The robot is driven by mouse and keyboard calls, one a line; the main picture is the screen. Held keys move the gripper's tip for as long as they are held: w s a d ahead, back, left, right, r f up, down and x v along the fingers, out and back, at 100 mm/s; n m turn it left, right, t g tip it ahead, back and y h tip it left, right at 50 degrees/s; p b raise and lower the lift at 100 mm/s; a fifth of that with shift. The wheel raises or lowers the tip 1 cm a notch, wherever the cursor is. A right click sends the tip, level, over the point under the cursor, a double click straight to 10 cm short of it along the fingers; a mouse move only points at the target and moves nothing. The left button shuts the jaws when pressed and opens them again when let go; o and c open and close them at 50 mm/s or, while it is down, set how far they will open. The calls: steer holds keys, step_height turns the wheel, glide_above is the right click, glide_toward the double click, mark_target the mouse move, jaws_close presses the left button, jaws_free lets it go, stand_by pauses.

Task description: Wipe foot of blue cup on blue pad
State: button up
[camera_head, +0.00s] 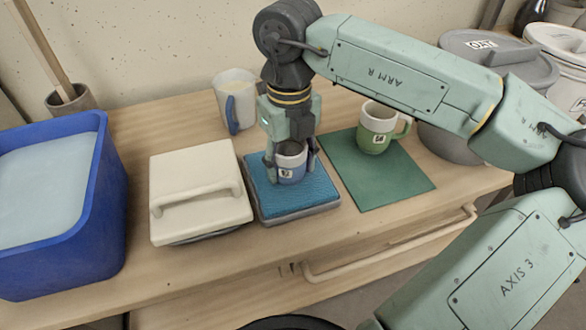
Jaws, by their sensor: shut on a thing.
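The blue cup (290,168) is at the blue pad (292,201), in the middle of the table in the head view. It stands upright, with a white label on its side and a paler upper part. My gripper (291,163) comes down from above, with its fingers on both sides of the cup, shut on it. The foot of the cup is at the pad's surface; I cannot tell whether it presses on it or hovers just above. The blue pad lies on a grey base.
A white lidded tray (198,224) is close left of the pad. A green mat (405,184) with a green and white cup (376,130) is to the right. A white cup with a blue handle (232,97) stands behind. A blue bucket (105,210) is far left, a grey bucket (447,143) at right.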

mark_target(282, 146)
steer(key=shift+w+a, duration=0.3)
steer(key=shift+w, duration=0.7)
steer(key=shift+w+a, duration=0.3)
steer(key=shift+w, duration=0.65)
steer(key=shift+r, duration=0.15)
step_height(282, 146, up, 7)
steer(key=p, duration=0.4)
